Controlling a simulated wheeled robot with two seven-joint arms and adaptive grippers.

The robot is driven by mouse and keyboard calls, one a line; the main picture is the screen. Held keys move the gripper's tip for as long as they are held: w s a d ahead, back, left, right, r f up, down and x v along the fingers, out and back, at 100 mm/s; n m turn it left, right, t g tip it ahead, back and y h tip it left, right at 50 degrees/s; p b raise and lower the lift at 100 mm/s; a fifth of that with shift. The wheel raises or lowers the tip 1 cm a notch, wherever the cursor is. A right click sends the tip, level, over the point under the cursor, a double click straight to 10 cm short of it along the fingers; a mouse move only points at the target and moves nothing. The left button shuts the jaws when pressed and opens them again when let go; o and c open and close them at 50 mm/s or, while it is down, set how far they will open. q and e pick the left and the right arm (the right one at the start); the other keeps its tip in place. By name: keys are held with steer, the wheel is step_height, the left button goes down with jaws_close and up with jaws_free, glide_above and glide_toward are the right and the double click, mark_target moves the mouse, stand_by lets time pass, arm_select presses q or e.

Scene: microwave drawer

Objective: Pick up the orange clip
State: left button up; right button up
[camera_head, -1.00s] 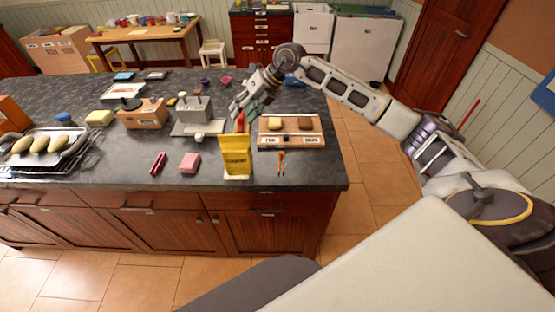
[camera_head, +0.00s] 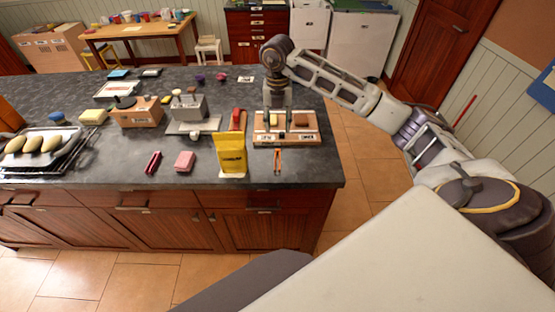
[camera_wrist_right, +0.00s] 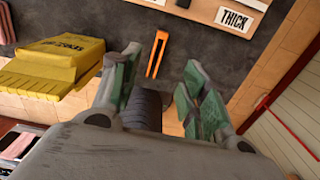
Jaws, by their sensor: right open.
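The orange clip (camera_head: 278,160), a thin two-pronged piece, lies on the dark counter near its front edge, in front of the wooden board. It also shows in the right wrist view (camera_wrist_right: 156,54), lying beyond my fingertips. My right gripper (camera_head: 277,128) points down over the wooden board, behind the clip and apart from it. In the right wrist view its green-padded fingers (camera_wrist_right: 160,80) are spread with nothing between them. My left gripper is not in view.
A yellow bag (camera_head: 232,155) stands upright just left of the clip. The wooden board (camera_head: 290,140) with labels, including THICK, lies behind it. A pink block (camera_head: 185,161) and a red object (camera_head: 153,162) lie further left. The counter's right edge is near.

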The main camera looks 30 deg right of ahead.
steer(key=shift+f, duration=0.1)
stand_by(0.3)
steer(key=p, duration=0.1)
glide_above(278, 157)
steer(key=shift+a+f, duration=0.1)
steer(key=shift+f, duration=4.1)
steer(key=shift+f+p, duration=0.6)
steer(key=shift+f, duration=0.2)
steer(key=shift+f+p, duration=0.5)
steer(key=shift+f, duration=1.3)
steer(key=c, duration=0.8)
